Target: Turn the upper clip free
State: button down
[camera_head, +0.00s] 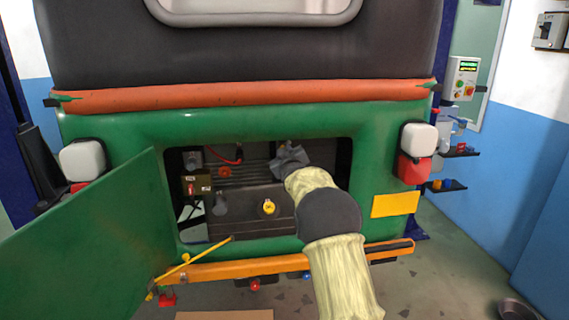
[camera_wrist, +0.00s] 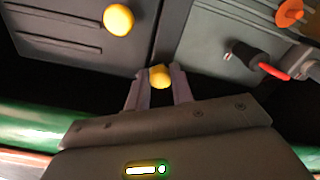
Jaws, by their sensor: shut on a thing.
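The upper clip (camera_wrist: 160,78) shows in the wrist view as a small rounded yellow piece between my two grey fingertips. My gripper (camera_wrist: 158,82) is shut on it, with one finger on each side. In the head view my gripper (camera_head: 286,152) reaches into the upper right of the open rear bay of the green rickshaw (camera_head: 250,124), and the clip is too small there to make out its angle. The clip's base is partly hidden by the fingers.
A round yellow cap (camera_head: 268,207) sits on a dark box lower in the bay. An orange knob (camera_head: 225,172) and red cables are to the left of my gripper. The green door (camera_head: 90,240) hangs open at left, with an orange bumper (camera_head: 230,268) below.

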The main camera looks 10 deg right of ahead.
jog(key=n+b, duration=0.7)
jog(key=n, duration=0.3)
jog(key=shift+n, duration=0.3)
jog(key=c, duration=1.2)
grip_release()
jog(key=s+b, duration=0.7)
jog(key=s, duration=1)
jog(key=shift+s, duration=0.2)
